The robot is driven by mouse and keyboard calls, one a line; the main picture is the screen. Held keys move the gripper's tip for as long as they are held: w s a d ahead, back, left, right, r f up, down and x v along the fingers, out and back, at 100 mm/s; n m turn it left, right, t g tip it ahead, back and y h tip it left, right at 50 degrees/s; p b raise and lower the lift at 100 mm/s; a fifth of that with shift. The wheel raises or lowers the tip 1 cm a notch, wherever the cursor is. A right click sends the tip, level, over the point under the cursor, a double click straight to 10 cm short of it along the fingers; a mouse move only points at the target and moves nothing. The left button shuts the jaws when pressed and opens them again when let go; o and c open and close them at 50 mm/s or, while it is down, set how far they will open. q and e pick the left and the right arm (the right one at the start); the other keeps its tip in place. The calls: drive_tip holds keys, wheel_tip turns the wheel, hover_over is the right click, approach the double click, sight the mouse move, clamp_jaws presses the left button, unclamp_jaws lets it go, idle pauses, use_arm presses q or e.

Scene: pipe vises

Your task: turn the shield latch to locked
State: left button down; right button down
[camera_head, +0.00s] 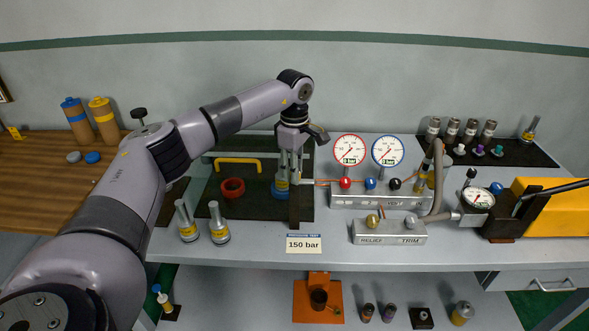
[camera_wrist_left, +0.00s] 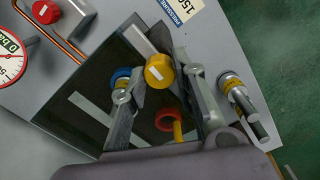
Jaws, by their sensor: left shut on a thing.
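My left gripper (camera_head: 290,176) reaches down over the right part of the dark vise board (camera_head: 256,212). In the left wrist view its two fingers (camera_wrist_left: 158,82) stand on either side of a yellow knob (camera_wrist_left: 158,70), which looks like the shield latch, and are shut on it. A pale bar runs from beside the knob toward the upper left; I cannot tell which position it marks. A blue ring (camera_head: 281,191) lies beneath the fingers. A red ring (camera_head: 232,187) and a yellow handle (camera_head: 238,163) are left of them. My right gripper is not in view.
Two grey-and-yellow fittings (camera_head: 219,225) stand at the board's front left. A 150 bar sign (camera_head: 304,243) is at the bench's front edge. Two gauges (camera_head: 350,149) and a valve block (camera_head: 380,202) with a relief block (camera_head: 389,232) are to the right.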

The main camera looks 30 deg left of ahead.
use_arm(q)
drive_tip(key=n, duration=0.4)
drive_tip(key=shift+n, duration=0.3)
drive_tip(key=n, duration=0.4)
drive_tip(key=shift+n+p, duration=0.3)
drive_tip(key=shift+p, duration=0.05)
drive_tip(key=n, duration=0.4)
drive_tip(key=shift+n, duration=0.3)
drive_tip(key=shift+r+n+p, duration=0.1)
drive_tip(key=shift+n+p, duration=0.25)
drive_tip(key=shift+n, duration=1.75)
drive_tip(key=c, duration=1.3)
unclamp_jaws()
